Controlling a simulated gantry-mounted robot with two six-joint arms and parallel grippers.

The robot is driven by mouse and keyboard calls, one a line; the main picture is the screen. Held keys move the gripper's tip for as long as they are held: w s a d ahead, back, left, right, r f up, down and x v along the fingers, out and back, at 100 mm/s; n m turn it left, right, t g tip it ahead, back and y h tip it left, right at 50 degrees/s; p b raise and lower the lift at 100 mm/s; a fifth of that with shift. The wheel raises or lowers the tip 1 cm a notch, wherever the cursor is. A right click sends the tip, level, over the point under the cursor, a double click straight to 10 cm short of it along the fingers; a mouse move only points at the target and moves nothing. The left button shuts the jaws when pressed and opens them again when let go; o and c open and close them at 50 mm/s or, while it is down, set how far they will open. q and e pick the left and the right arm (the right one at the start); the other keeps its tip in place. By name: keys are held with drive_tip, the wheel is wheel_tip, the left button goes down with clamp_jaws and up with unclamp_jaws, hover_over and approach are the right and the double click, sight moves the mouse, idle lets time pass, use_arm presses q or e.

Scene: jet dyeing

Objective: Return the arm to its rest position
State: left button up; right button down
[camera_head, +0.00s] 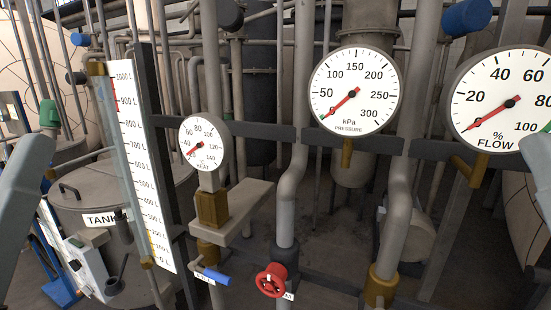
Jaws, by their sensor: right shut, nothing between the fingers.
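A smooth grey link of my right arm stands at the right edge, in front of the lower right of the flow gauge (497,116). A grey link of my left arm slants up along the left edge. Only these arm parts show; both grippers are outside the picture, with no fingers visible. Neither visible arm part overlaps the red valve wheel (271,281) or the blue-handled lever valve (215,277) at the bottom middle.
A pressure gauge (354,90) and a smaller heat gauge (204,141) sit on upright pipes. A litre scale (142,165) stands before a grey tank (158,195). A grey control box (88,268) is at lower left. Pipes and a dark crossbar fill the middle.

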wheel_tip(320, 180, up, 43)
drive_tip(key=p, duration=3.9)
drive_tip(key=shift+f, duration=0.15)
